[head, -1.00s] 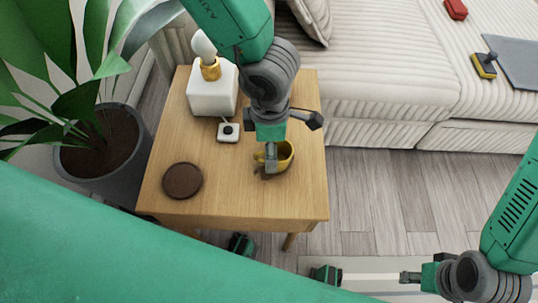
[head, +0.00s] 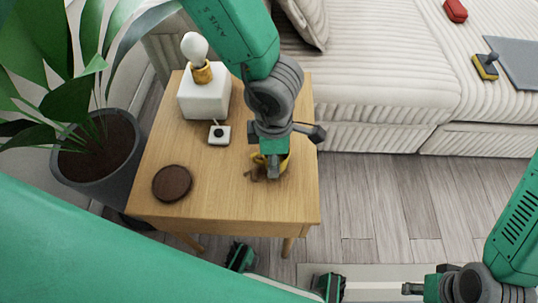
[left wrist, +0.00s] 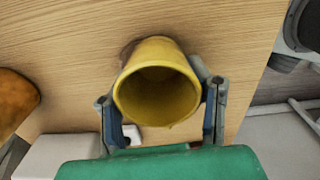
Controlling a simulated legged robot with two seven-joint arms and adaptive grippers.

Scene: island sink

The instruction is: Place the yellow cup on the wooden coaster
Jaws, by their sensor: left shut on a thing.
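The yellow cup (head: 285,163) is at the right part of the wooden side table, mostly hidden by my left gripper (head: 271,172) in the head view. In the left wrist view the cup (left wrist: 158,85) has its open mouth towards the camera, between the two fingers of my left gripper (left wrist: 162,118), which is shut on it. I cannot tell whether the cup touches the table. The wooden coaster (head: 172,183), a dark brown disc, lies empty at the table's front left, apart from the cup. My right gripper (head: 412,289) is low at the right, away from the table; its opening is unclear.
A potted plant (head: 95,160) is at the left, a sofa (head: 380,90) behind. The tabletop between coaster and cup is clear.

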